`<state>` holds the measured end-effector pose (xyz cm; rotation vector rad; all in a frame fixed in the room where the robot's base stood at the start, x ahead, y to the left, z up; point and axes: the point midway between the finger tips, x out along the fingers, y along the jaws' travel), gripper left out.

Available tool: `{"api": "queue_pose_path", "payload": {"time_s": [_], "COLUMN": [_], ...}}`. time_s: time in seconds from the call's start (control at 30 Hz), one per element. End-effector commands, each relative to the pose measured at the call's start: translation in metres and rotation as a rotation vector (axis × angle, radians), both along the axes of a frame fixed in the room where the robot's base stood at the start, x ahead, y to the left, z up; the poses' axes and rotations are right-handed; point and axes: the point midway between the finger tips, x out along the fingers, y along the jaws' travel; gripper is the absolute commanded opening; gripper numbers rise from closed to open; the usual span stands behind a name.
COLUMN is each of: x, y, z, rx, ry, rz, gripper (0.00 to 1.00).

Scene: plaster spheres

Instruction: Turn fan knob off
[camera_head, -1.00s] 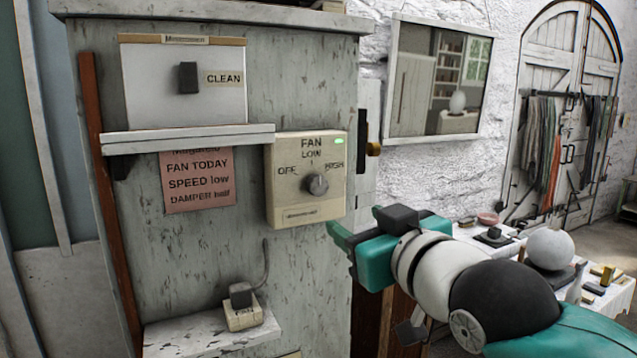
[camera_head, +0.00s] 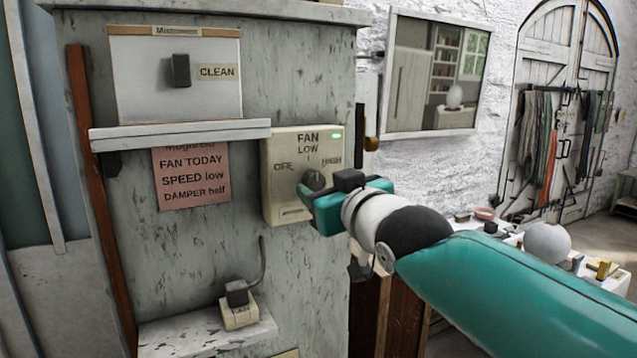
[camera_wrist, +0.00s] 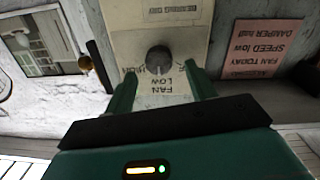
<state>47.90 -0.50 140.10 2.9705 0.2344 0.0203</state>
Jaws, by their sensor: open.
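The fan control box (camera_head: 285,205) is beige, fixed to the grey cabinet, with labels OFF, LOW and HIGH and a lit green light (camera_head: 337,135). Its round dark knob (camera_head: 314,181) sits below LOW; its pointer appears to be near LOW. The knob also shows in the wrist view (camera_wrist: 159,59). My gripper (camera_head: 304,192) is at the front of the box, close to the knob. In the wrist view my gripper (camera_wrist: 160,84) has its two green fingers apart, one on each side of the knob's line. I cannot tell whether they touch it.
A white ledge (camera_head: 180,135) juts out left of the box, above a pink note (camera_head: 195,178). A lower shelf (camera_head: 205,335) holds a small switch block (camera_head: 239,312). A table with a white sphere (camera_head: 547,244) stands at the right.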

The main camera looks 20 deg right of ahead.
Motion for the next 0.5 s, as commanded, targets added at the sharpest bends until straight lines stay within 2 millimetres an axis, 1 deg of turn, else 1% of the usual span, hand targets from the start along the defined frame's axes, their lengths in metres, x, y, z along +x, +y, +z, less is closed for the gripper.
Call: {"api": "queue_pose_path", "payload": {"time_s": [0.03, 0.2, 0.3, 0.5], "x": [0.009, 0.028, 0.033, 0.033], "y": [0.002, 0.004, 0.005, 0.005], "z": [-0.001, -0.001, 0.000, 0.000], "rx": [-0.001, -0.001, -0.002, -0.001], "ry": [0.002, 0.002, 0.000, -0.001], "rz": [0.000, 0.000, 0.000, 0.000], "gripper": [0.56, 0.56, 0.56, 0.56]}}
